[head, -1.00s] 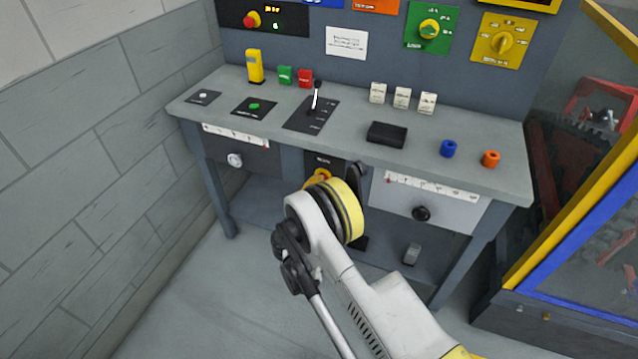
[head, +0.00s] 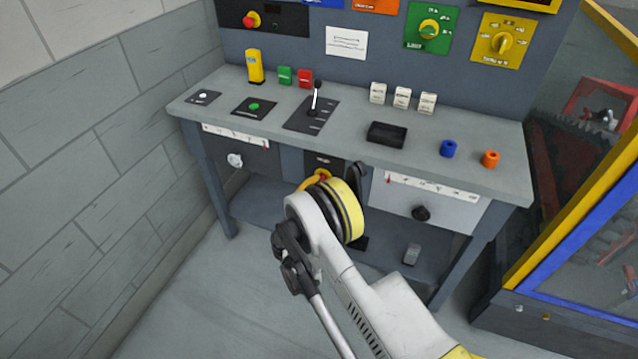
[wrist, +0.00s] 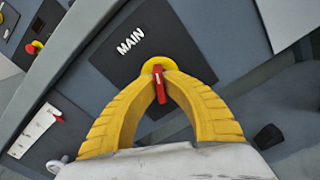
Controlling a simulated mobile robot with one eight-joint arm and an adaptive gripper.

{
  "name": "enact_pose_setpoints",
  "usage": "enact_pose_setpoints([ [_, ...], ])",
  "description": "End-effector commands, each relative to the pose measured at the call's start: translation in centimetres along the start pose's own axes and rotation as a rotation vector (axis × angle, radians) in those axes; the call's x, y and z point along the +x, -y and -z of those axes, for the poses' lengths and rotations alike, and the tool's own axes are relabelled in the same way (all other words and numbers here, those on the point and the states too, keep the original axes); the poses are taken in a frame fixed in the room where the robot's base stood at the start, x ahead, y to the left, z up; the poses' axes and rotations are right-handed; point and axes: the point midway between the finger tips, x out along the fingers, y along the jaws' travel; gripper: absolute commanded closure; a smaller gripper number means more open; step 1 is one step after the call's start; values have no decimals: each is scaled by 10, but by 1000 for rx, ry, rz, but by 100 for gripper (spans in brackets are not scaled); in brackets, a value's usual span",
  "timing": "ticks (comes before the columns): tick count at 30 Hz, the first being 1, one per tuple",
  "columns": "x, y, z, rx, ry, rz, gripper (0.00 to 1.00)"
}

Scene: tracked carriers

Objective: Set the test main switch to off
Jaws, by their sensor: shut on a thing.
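The main switch is a red handle (wrist: 160,84) on a dark plate (wrist: 185,42) lettered MAIN in the wrist view. My gripper (wrist: 158,70) has yellow fingers that meet around the red handle, shut on it. In the head view the dark switch plate (head: 324,162) sits under the bench top, between the two drawer panels. My gripper (head: 321,175) shows there only as a bit of yellow, mostly hidden behind my own arm, with a little red at the switch. I cannot read any on or off marks by the handle.
The bench top (head: 350,150) overhangs the switch. Panels with knobs flank the switch: a white knob (head: 235,160) left, a black knob (head: 421,212) right.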

Motion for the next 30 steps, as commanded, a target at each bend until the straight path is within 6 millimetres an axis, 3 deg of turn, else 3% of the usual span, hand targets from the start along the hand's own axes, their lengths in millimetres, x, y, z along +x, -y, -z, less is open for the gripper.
enact_pose_setpoints([
  [15, 1, -1, -2, -391, 4, -1, 100],
  [30, 1, -1, -2, -496, 4, -1, 100],
])
